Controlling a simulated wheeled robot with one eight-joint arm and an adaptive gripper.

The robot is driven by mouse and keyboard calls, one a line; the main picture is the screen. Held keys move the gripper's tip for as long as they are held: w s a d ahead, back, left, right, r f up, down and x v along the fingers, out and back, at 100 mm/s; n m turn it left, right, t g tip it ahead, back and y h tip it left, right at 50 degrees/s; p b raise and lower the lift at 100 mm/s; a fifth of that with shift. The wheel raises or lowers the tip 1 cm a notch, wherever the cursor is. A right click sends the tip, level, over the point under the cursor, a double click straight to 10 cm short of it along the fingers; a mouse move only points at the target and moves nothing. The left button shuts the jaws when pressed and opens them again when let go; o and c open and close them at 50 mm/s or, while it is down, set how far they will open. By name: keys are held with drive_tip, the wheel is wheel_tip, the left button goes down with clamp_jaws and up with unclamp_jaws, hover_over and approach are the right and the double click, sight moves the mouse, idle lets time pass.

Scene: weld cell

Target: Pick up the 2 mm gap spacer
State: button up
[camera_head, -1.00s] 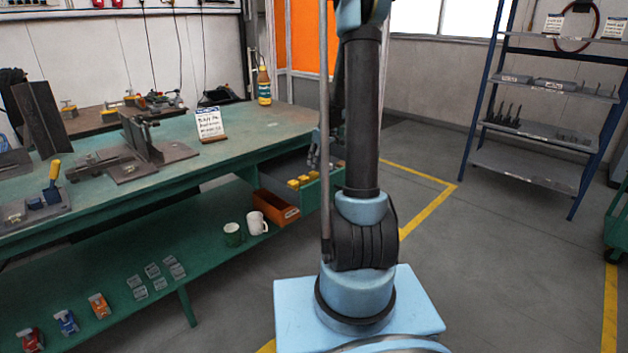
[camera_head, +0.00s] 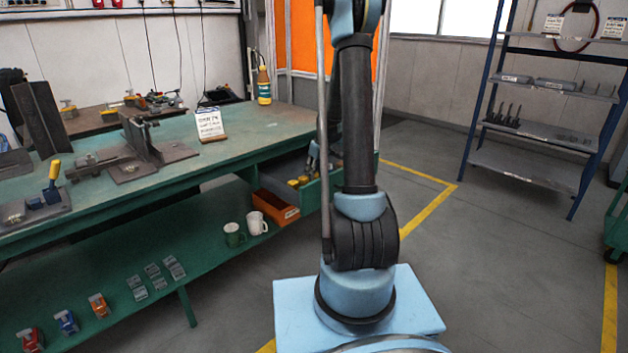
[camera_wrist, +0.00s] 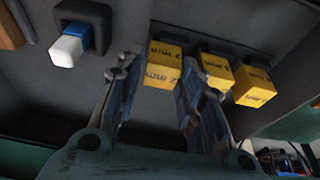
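In the wrist view several yellow blocks sit in a row in dark slots inside a grey drawer (camera_wrist: 40,95). The left yellow block (camera_wrist: 168,66) carries a "2 mm" marking. The middle yellow block (camera_wrist: 216,69) has a marking that also seems to read 2 mm. The right yellow block (camera_wrist: 254,86) has a marking too small to read surely. My gripper (camera_wrist: 160,70) is open, its fingers apart and pointing at the left block, which shows between the fingertips. Contact cannot be told. In the head view the gripper (camera_head: 312,160) is over the open drawer (camera_head: 312,196), partly hidden by my arm.
A blue-and-white piece (camera_wrist: 70,48) sits in a dark holder left of the blocks. The green workbench (camera_head: 245,140) carries fixtures and a sign (camera_head: 209,124).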

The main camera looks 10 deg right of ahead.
drive_tip(key=shift+c, duration=0.6)
drive_tip(key=c, duration=0.6)
drive_tip(key=shift+o, duration=0.2)
